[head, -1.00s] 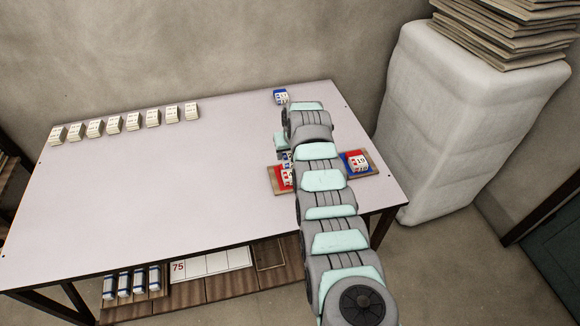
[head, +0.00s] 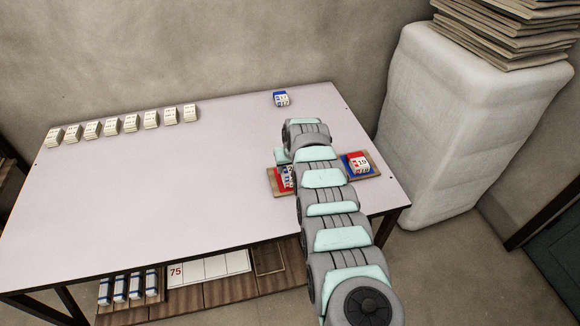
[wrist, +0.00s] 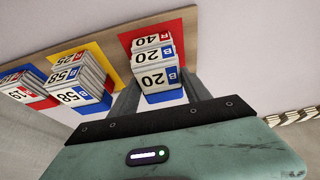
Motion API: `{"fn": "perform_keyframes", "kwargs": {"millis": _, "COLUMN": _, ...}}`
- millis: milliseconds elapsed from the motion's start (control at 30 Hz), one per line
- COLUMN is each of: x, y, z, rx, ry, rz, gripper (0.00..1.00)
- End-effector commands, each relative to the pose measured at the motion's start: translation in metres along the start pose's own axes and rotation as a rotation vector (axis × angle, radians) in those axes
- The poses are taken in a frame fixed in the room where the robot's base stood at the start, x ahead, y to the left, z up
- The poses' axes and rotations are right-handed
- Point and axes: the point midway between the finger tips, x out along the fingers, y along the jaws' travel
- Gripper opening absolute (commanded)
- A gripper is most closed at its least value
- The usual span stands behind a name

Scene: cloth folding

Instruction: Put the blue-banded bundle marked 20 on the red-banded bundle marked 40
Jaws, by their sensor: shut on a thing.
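The blue-banded bundle marked 20 (wrist: 157,76) sits between the fingers of my gripper (wrist: 161,84), which is shut on it, in the wrist view. The red-banded bundle marked 40 (wrist: 152,40) shows just beyond it, mostly hidden by the 20 bundle, on a red mat (wrist: 185,28). The 20 bundle is lined up over the 40 bundle; I cannot tell whether they touch. In the head view my arm covers most of the gripper, and the red mat (head: 274,186) shows at the arm's left with the bundles partly hidden.
Beside it in the wrist view, a blue-banded bundle marked 58 (wrist: 75,94) lies on a red-banded 25 (wrist: 66,59) on a yellow mat (wrist: 96,50). A blue mat (head: 347,160) holds another stack. A lone blue-banded bundle (head: 281,99) is at the back.

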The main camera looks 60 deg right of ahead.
Motion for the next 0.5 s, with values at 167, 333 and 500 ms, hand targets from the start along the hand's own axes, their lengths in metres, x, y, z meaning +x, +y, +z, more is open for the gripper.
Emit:
{"fn": "perform_keyframes", "kwargs": {"millis": 167, "x": 0.0015, "y": 0.0, "z": 0.0008, "rx": 0.0, "ry": -0.001, "rz": 0.0, "gripper": 0.66}}
{"fn": "perform_keyframes", "kwargs": {"millis": 333, "x": 0.0015, "y": -0.0002, "z": 0.0009, "rx": 0.0, "ry": -0.001, "rz": 0.0, "gripper": 0.77}}
{"fn": "perform_keyframes", "kwargs": {"millis": 500, "x": 0.0015, "y": -0.0002, "z": 0.0009, "rx": 0.0, "ry": -0.001, "rz": 0.0, "gripper": 0.77}}
